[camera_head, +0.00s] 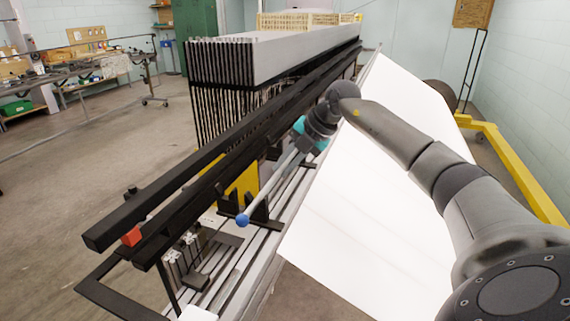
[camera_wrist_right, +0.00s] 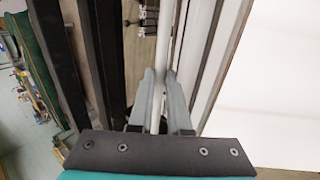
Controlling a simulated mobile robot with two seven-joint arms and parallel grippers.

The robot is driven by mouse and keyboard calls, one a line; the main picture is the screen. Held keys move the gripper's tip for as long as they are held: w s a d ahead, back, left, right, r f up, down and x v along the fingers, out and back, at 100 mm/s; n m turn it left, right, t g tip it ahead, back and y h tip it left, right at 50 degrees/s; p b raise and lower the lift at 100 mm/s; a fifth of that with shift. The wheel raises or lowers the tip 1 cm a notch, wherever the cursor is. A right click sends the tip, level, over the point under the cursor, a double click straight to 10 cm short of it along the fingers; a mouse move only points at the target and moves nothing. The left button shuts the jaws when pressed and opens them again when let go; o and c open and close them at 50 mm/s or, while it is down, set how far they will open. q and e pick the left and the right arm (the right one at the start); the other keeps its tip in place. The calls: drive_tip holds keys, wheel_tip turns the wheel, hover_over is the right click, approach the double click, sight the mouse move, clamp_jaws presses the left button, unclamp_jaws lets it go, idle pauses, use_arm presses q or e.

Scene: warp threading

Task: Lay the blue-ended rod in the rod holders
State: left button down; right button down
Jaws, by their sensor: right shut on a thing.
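A thin pale grey rod (camera_head: 271,184) with a blue ball end (camera_head: 243,219) slants above the machine's rail in the head view. My right gripper (camera_head: 300,148) is shut on the rod toward its far part. In the right wrist view the rod (camera_wrist_right: 165,45) runs between the two grey fingers of this gripper (camera_wrist_right: 160,78). A black upright rod holder (camera_head: 260,210) stands beside the blue end. The rod passes over or beside it; I cannot tell whether they touch. The far holder is not clear behind my gripper. My left gripper is not in view.
Long black beams (camera_head: 170,213) run along the left of the rod, with dark hanging warp parts (camera_head: 220,110) behind. A sloping white sheet (camera_head: 360,210) lies to the right, under my right arm. A yellow plate (camera_head: 242,186) sits just left of the rod.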

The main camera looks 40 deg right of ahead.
drive_tip(key=c, duration=0.9)
unclamp_jaws()
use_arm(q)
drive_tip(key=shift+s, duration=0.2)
use_arm(e)
drive_tip(key=shift+o, duration=0.6)
use_arm(q)
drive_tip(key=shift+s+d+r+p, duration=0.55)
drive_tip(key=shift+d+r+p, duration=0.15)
drive_tip(key=shift+p, duration=0.1)
use_arm(e)
drive_tip(key=v, duration=1.5)
drive_tip(key=shift+s+r, duration=0.1)
drive_tip(key=shift+s, duration=0.05)
